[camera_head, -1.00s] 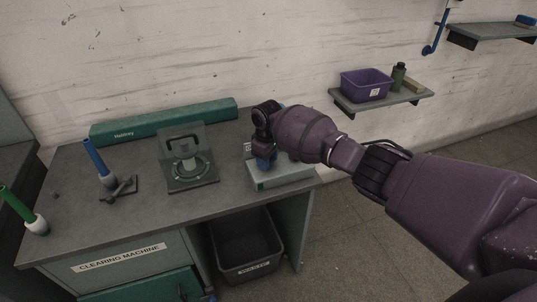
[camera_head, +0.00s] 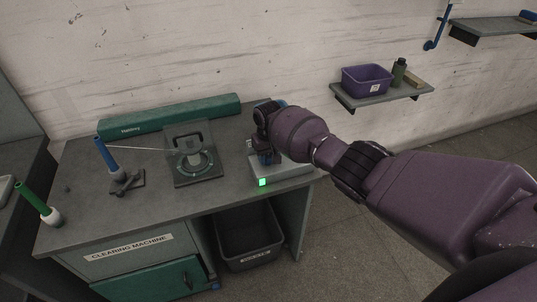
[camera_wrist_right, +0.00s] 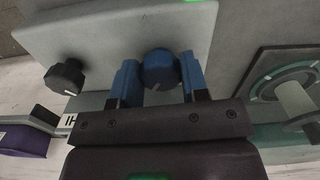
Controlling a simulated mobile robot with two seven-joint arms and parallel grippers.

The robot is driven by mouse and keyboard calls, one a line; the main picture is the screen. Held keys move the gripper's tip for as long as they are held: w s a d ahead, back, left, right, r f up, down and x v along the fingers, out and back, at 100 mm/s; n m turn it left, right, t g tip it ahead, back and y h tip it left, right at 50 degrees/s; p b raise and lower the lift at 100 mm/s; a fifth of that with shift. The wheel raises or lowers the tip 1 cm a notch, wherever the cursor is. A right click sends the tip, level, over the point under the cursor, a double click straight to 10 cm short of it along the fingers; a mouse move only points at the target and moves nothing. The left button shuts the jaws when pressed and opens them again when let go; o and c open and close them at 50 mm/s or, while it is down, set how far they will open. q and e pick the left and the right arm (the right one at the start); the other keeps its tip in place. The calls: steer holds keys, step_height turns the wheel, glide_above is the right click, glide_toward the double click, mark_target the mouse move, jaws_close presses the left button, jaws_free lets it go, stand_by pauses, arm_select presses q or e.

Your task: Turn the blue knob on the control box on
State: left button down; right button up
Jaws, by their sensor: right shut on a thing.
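The grey control box (camera_head: 293,170) sits at the right end of the desk, with a lit green lamp (camera_head: 263,182) on its front. The lamp also shows at the top edge of the right wrist view (camera_wrist_right: 195,2). My right gripper (camera_head: 267,157) is over the box. In the right wrist view its two blue fingers (camera_wrist_right: 160,82) are on either side of the blue knob (camera_wrist_right: 160,66), shut on it. A black knob (camera_wrist_right: 66,77) with a pale mark is beside it on the same box. In the head view the gripper hides the blue knob. My left gripper is out of view.
The winder with its clear cover (camera_head: 193,153) stands left of the box. A white thread runs to it from a blue cone (camera_head: 106,153). A green bar (camera_head: 170,117) lies behind. A purple bin (camera_head: 366,81) is on the wall shelf.

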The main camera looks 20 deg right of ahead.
mark_target(268, 156)
stand_by(0.3)
steer(key=o, duration=0.9)
steer(key=shift+o, duration=0.2)
step_height(268, 156, up, 11)
steer(key=p, duration=0.1)
steer(key=shift+w+f, duration=0.1)
